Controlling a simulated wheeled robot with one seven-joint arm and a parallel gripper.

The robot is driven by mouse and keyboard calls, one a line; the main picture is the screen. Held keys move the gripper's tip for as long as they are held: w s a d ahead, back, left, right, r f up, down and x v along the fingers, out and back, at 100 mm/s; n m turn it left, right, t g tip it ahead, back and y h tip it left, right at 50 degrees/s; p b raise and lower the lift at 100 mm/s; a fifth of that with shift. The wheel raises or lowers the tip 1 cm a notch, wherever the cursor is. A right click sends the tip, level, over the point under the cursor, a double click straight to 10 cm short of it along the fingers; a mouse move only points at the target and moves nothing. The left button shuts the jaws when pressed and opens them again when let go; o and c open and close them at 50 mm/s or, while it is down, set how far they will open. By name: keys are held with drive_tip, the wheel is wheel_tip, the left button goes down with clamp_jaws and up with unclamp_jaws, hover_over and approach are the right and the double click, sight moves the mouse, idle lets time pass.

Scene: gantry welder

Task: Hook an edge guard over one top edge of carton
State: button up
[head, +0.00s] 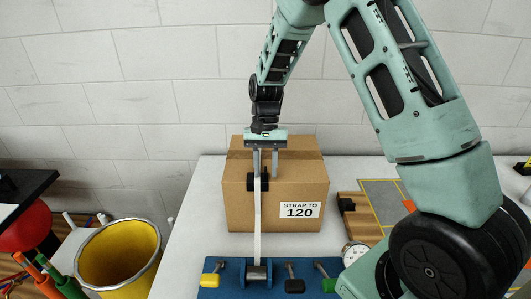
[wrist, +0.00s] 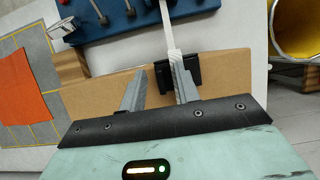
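The brown carton (head: 240,212) stands on the white table, with a "STRAP TO 120" label on its front. It also shows in the wrist view (wrist: 100,95). A pale strap (head: 257,225) runs from the guard down to a clamp on the blue board. Nothing shows gripped between the fingers.
The blue board (head: 225,287) with several coloured knobs lies in front of the carton. A round gauge (head: 355,252) and a wooden block with a small black piece (head: 346,204) are to the right. A yellow bin (head: 125,250) stands left of the table. A wall is behind.

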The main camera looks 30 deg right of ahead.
drive_tip(key=b+v, duration=0.3)
drive_tip(key=v, duration=1.4)
drive_tip(key=shift+b, duration=0.4)
drive_tip(key=s+a+f+n+t+b, duration=0.1)
drive_tip(key=s+a+f+n, duration=0.15)
drive_tip(key=s+a, duration=0.35)
drive_tip(key=s+a+f+n+h+b, duration=0.1)
drive_tip(key=s+a+f+n, duration=0.15)
drive_tip(key=a, duration=0.45)
drive_tip(key=s+a+f+n+t+b, duration=0.1)
drive_tip(key=s+a+n, duration=0.2)
drive_tip(key=s+a, duration=0.35)
drive_tip(key=s+a+f+n+t, duration=0.1)
drive_tip(key=s+f+n, duration=0.2)
drive_tip(key=s, duration=0.5)
drive_tip(key=s+a+f+n+h+b, duration=0.1)
drive_tip(key=s+a+f+n, duration=0.1)
drive_tip(key=s, duration=0.6)
wheel_tip(320, 180, down, 3)
drive_tip(key=shift+a+r+n+t, duration=0.2)
drive_tip(key=shift+a+n+t, duration=0.2)
drive_tip(key=shift+n, duration=0.4)
drive_tip(key=shift+s, duration=0.1)
